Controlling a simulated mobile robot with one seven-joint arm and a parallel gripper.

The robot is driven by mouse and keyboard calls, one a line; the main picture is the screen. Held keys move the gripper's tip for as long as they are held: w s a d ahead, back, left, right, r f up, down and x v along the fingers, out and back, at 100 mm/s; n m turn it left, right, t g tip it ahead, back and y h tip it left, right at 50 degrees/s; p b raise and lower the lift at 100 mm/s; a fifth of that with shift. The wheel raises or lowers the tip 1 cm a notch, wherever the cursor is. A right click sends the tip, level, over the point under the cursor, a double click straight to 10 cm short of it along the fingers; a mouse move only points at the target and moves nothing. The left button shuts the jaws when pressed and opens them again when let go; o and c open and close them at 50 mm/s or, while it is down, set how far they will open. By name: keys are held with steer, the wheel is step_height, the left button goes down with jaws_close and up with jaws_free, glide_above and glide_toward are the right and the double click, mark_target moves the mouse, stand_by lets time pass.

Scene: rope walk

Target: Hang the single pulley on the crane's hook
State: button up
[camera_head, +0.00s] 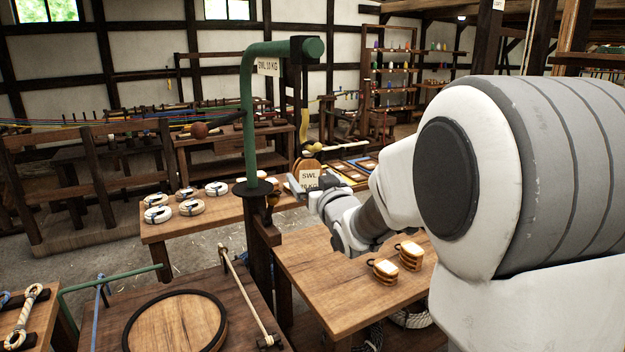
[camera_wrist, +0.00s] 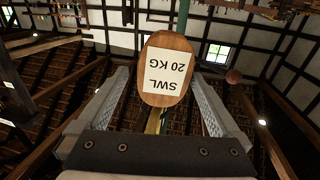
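The single pulley is a wooden block with a white "SWL 20 KG" label; it stands upright between my fingers in the wrist view (camera_wrist: 158,42) and also shows in the head view (camera_head: 307,165).
Other blocks (camera_head: 411,256) stand on the front wooden table (camera_head: 330,285). Rope coils (camera_head: 191,207) lie on the table to the left. A round board (camera_head: 175,325) is at front left.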

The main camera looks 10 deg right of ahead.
steer(key=shift+s+f, duration=0.1)
steer(key=s+f+g, duration=0.2)
steer(key=s+g, duration=0.2)
steer(key=s, duration=0.8)
steer(key=s+f+m+g+h+p, duration=0.1)
steer(key=s+g, duration=0.3)
steer(key=s, duration=0.8)
steer(key=s+f+g+h+p, duration=0.1)
steer(key=s+g, duration=0.3)
steer(key=s, duration=0.8)
steer(key=shift+s+d+f, duration=0.35)
steer(key=shift+d+f, duration=0.1)
steer(key=shift+f, duration=0.4)
